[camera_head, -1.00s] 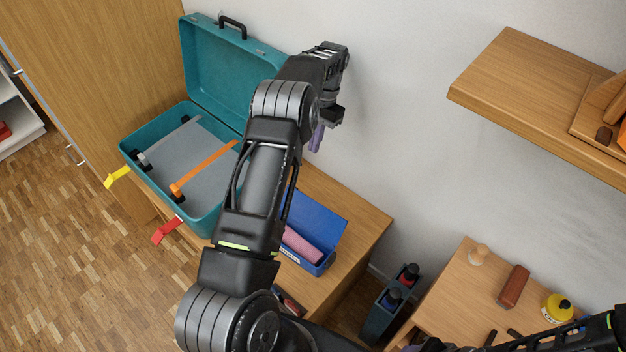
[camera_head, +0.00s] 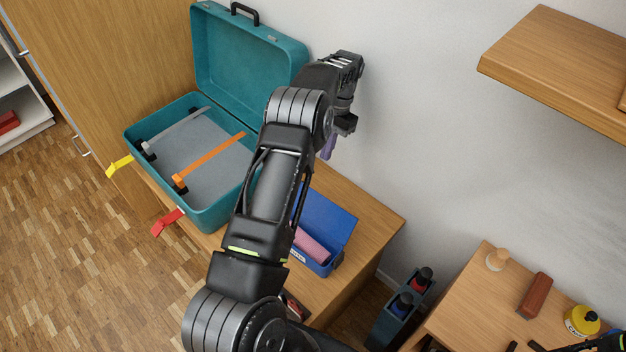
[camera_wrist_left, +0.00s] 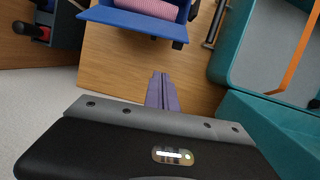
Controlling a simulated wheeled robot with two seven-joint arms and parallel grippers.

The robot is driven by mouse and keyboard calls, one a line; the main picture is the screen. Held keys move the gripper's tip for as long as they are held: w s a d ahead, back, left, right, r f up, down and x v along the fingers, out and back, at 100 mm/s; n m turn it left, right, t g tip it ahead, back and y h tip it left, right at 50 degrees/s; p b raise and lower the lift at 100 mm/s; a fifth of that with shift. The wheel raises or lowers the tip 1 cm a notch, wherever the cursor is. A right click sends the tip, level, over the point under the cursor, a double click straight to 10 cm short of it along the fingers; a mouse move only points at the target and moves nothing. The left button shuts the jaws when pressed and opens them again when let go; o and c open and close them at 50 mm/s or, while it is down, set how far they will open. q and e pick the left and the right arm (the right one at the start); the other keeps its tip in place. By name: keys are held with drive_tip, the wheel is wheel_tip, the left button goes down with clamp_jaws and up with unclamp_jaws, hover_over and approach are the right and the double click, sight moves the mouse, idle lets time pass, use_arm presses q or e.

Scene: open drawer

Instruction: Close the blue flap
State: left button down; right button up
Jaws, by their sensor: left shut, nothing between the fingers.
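A small blue box stands on the wooden cabinet top. Its blue flap (camera_head: 334,219) is raised at the wall side, and a pink roll (camera_head: 311,246) lies inside. My left arm covers the box's left part in the head view. My left gripper (camera_head: 327,148) is beyond the flap, towards the wall, with its purple fingers shut and empty. In the left wrist view the fingers (camera_wrist_left: 161,92) point towards the flap (camera_wrist_left: 130,24), with a gap between them.
An open teal suitcase (camera_head: 215,215) with its lid up stands left of the blue box. A wooden shelf (camera_head: 555,70) juts from the wall at upper right. A lower table (camera_head: 470,300) with small items and a bottle carrier are at right.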

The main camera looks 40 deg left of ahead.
use_arm(q)
drive_tip(key=b+x, duration=0.5)
drive_tip(key=x, duration=0.5)
drive_tip(key=s+r, duration=0.2)
drive_tip(key=s, duration=0.1)
drive_tip(key=shift+s+r+p, duration=0.1)
drive_tip(key=shift+r+p, duration=0.05)
drive_tip(key=shift+p, duration=0.2)
drive_tip(key=shift+s+r, duration=0.1)
